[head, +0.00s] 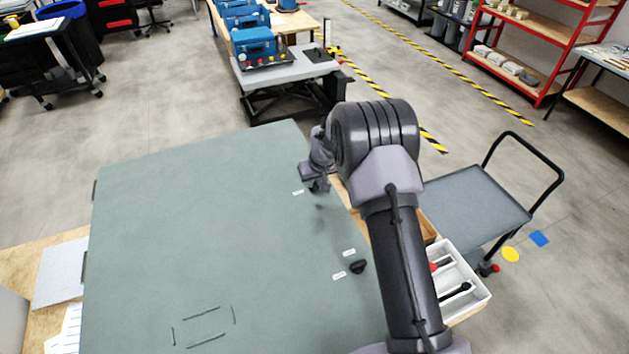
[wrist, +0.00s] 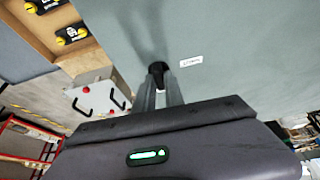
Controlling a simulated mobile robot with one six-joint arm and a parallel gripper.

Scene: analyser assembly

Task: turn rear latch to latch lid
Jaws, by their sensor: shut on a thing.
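The lid (head: 210,220) is a large flat grey-green panel, lying closed across the middle of the head view. My gripper (head: 318,187) is at its far right part. In the wrist view, the two fingers of my gripper (wrist: 159,88) are shut on the rear latch (wrist: 158,67), a small black knob on the panel. A small white label (wrist: 190,61) is beside it; its print is too small to read. The gripper hides the rear latch in the head view. Another black knob (head: 358,267) sits nearer on the same right edge, beside two white labels.
A white tray (head: 478,296) with red and black tools is right of the lid, partly behind my arm. A grey cart (head: 475,208) stands farther right. A grey table (head: 285,72) with blue cases is beyond the lid. The lid's top is largely clear.

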